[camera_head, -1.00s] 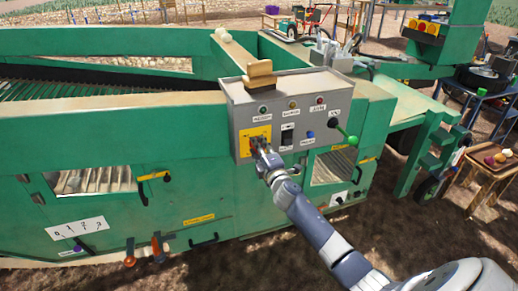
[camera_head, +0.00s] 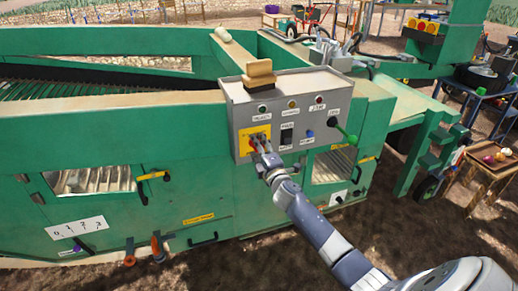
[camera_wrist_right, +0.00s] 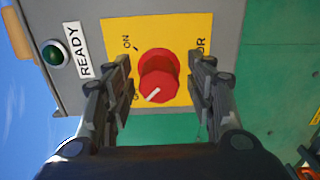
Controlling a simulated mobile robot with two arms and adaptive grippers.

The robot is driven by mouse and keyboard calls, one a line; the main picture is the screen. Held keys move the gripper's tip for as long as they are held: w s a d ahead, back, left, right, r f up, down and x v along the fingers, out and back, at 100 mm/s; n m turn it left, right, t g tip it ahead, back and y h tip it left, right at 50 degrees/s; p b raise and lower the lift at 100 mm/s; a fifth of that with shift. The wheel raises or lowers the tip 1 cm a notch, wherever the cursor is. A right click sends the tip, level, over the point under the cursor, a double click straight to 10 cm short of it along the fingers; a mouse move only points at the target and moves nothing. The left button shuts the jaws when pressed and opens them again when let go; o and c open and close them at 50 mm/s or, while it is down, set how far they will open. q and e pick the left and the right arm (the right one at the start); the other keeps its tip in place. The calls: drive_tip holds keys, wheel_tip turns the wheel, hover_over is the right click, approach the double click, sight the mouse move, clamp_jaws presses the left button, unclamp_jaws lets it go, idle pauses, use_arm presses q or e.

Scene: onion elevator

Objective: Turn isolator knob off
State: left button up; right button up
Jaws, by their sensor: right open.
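The red isolator knob (camera_wrist_right: 158,70) sits on a yellow plate (camera_wrist_right: 185,28) on the grey control box. Its white pointer line is aimed toward the lower left in the wrist view, near a label partly hidden by a finger. An "ON" label shows at its upper left. My right gripper (camera_wrist_right: 161,78) is open, with one finger on each side of the knob and a gap on both sides. In the head view, my right gripper (camera_head: 263,150) is in front of the yellow plate (camera_head: 247,136), partly covering the knob. My left gripper is not in view.
A green READY lamp (camera_wrist_right: 53,52) is beside the plate. The green machine body (camera_head: 130,130) surrounds the box.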

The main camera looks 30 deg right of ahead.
drive_tip(key=v, duration=1.2)
idle(0.4)
